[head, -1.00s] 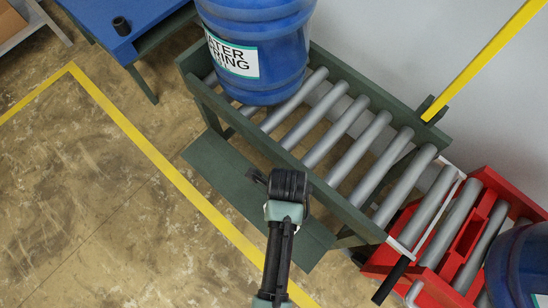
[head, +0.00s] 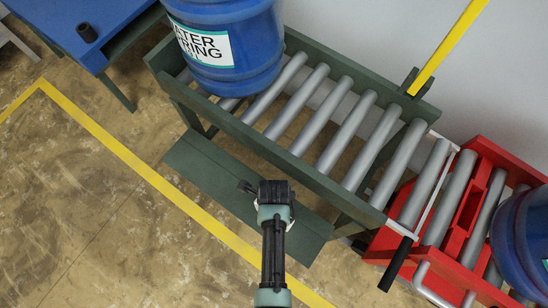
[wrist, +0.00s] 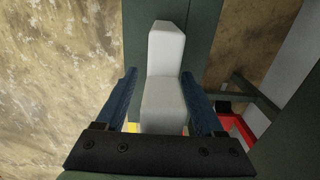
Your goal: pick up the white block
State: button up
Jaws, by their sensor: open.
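In the wrist view the white block (wrist: 163,95) lies between the two blue fingers of my gripper (wrist: 158,76). It is pale and long, and its far part reaches past the fingertips over a dark green surface. The fingers are open, one on each side; I cannot tell whether either touches it. The block's near end is hidden behind the gripper's dark bar. In the head view my gripper (head: 262,190) is over the low green shelf (head: 205,172) beside the conveyor. The block cannot be made out there.
The green roller conveyor (head: 335,178) holds a blue water jug (head: 225,45) at its upper left end. A red roller cart (head: 465,215) with another blue jug (head: 525,235) adjoins at right. Open floor lies left.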

jog(key=shift+f, duration=0.1)
jog(key=shift+c, duration=0.3)
grip_shut()
